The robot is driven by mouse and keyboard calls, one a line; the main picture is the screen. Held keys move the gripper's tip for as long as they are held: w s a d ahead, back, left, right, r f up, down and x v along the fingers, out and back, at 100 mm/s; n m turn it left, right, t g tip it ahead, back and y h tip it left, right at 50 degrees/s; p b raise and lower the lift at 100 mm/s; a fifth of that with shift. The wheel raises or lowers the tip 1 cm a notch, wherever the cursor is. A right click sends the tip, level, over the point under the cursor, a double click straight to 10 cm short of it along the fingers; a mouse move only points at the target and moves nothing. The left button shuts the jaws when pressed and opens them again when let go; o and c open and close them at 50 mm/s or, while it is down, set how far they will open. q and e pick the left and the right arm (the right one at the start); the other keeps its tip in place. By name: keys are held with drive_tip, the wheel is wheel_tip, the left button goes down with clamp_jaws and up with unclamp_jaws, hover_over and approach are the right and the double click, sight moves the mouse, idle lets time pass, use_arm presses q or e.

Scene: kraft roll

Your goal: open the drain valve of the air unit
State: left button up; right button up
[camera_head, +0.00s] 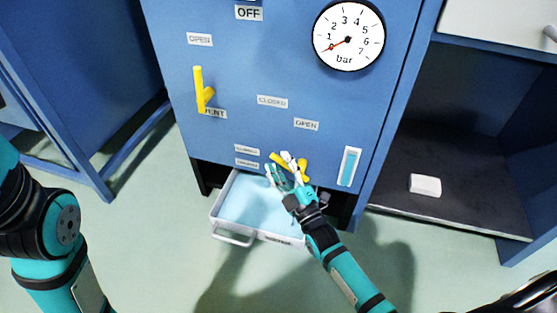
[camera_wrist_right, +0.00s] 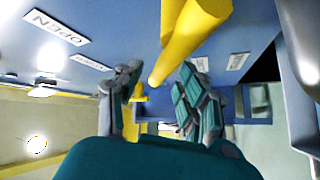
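The air unit (camera_head: 240,125) is a blue cabinet. A yellow lever (camera_head: 277,158) sits low on its front, below an OPEN label (camera_head: 306,124), and appears to slant up and left. My right gripper (camera_head: 285,170) is at this lever and hides part of it. In the right wrist view the yellow bar (camera_wrist_right: 175,60) passes between the two spread fingers (camera_wrist_right: 160,95) of my right gripper. I cannot tell whether they touch it. My left arm shows at the left edge, but its gripper is out of view.
A second yellow lever (camera_head: 198,88) stands upright at the vent label. The pressure gauge (camera_head: 348,36) has its red needle low, near 0 to 1. A pale tray (camera_head: 233,240) stands pulled out beneath the cabinet. A white block (camera_head: 425,185) lies on the dark shelf at right.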

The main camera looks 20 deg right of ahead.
drive_tip(key=v, duration=1)
